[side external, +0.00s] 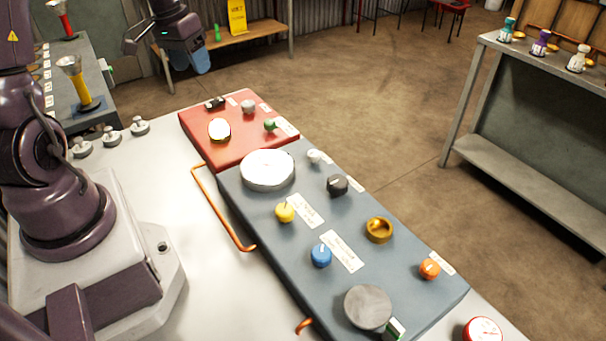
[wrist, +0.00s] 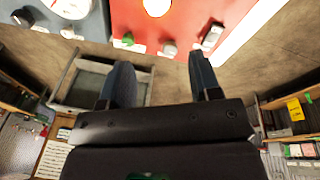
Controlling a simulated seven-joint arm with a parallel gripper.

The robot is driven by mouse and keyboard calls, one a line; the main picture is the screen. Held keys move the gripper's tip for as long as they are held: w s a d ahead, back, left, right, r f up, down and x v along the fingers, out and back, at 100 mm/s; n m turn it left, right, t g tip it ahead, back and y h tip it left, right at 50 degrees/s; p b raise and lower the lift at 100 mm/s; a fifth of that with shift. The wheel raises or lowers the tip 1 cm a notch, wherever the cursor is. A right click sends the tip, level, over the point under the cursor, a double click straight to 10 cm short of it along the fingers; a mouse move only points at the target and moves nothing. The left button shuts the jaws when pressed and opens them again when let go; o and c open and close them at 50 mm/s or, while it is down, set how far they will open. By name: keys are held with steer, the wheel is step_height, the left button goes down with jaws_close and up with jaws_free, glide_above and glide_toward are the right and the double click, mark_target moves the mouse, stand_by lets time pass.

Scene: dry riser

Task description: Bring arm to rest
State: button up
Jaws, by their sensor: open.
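My gripper (side external: 203,62) is at the upper left of the side external view, raised beyond the far end of the bench and clear of the panels. In the wrist view its two dark fingers (wrist: 159,82) stand wide apart with nothing between them. The gripper is open and empty. The red panel (side external: 200,143) and the blue-grey panel (side external: 290,262) lie on the white bench below and nearer the camera. The red panel also shows at the top of the wrist view (wrist: 190,22).
The panels carry a white round gauge (side external: 267,169), a yellow knob (side external: 284,212), a blue knob (side external: 321,255) and a brass ring (side external: 379,230). An orange rail (side external: 217,205) runs along the near edge. A shelf unit (side external: 535,175) stands at right; open floor (side external: 370,110) lies between.

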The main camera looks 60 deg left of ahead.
steer(key=s+d+r+m+t, duration=0.1)
steer(key=s+d+r, duration=0.2)
steer(key=d, duration=0.5)
steer(key=s+d+r+m+t, duration=0.1)
steer(key=s+d+r+m, duration=0.1)
steer(key=d+r, duration=0.3)
steer(key=s+d+r+m+t, duration=0.1)
steer(key=s+d+r, duration=0.3)
steer(key=d, duration=0.7)
steer(key=shift+d+r+m+t+y, duration=0.3)
steer(key=shift+d+r+m+y, duration=0.05)
steer(key=shift+d+m+y, duration=0.05)
